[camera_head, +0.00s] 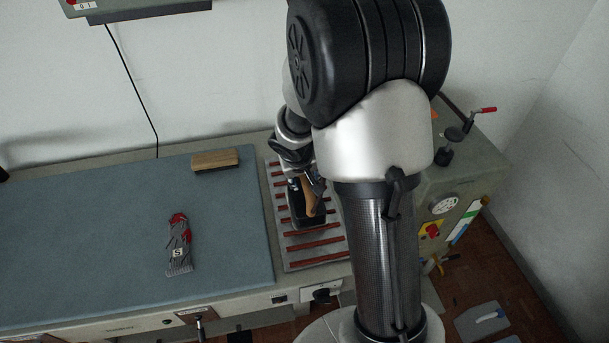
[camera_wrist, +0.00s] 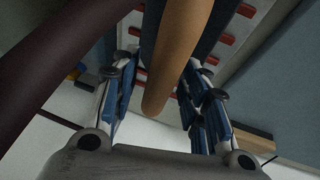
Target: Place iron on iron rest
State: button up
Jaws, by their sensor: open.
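The iron (camera_head: 307,218) has a dark body and a light brown wooden handle. It sits on the iron rest (camera_head: 318,253), a grey plate with red-brown strips, right of the blue work surface. My gripper (camera_head: 306,184) is at the handle, partly hidden by my arm. In the wrist view, the iron's round wooden handle (camera_wrist: 172,62) runs between the blue-padded fingers of my gripper (camera_wrist: 158,88). The fingers are open, with a gap beside the handle. Strips of the iron rest (camera_wrist: 222,38) show behind. My arm hides the rest's right part.
A grey and red glove (camera_head: 179,246) lies on the blue work surface (camera_head: 90,235). A wooden block (camera_head: 215,160) lies near its back right edge. A crank (camera_head: 466,125) and dial (camera_head: 444,205) are on the right. A cable hangs along the wall.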

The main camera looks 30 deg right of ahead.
jog(key=shift+r, duration=0.15)
jog(key=shift+a+r+p, duration=0.1)
jog(key=shift+r+p, duration=0.25)
jog(key=s+f+p+v, duration=0.1)
jog(key=s+p+v, duration=0.1)
jog(key=v, duration=0.9)
jog(key=s+f+p+v, duration=0.1)
jog(key=s+p+v, duration=0.1)
jog(key=v, duration=0.9)
jog(key=s+a+r+n+y, duration=0.1)
jog(key=s+a+r, duration=0.1)
jog(key=s+a, duration=0.2)
jog(key=s+a+r+n+y, duration=0.1)
jog(key=s+a+r+y, duration=0.1)
jog(key=s, duration=0.8)
jog(key=shift+s+a+r+n+t, duration=0.3)
jog(key=shift+a+r+n+t, duration=0.15)
jog(key=shift+a, duration=0.55)
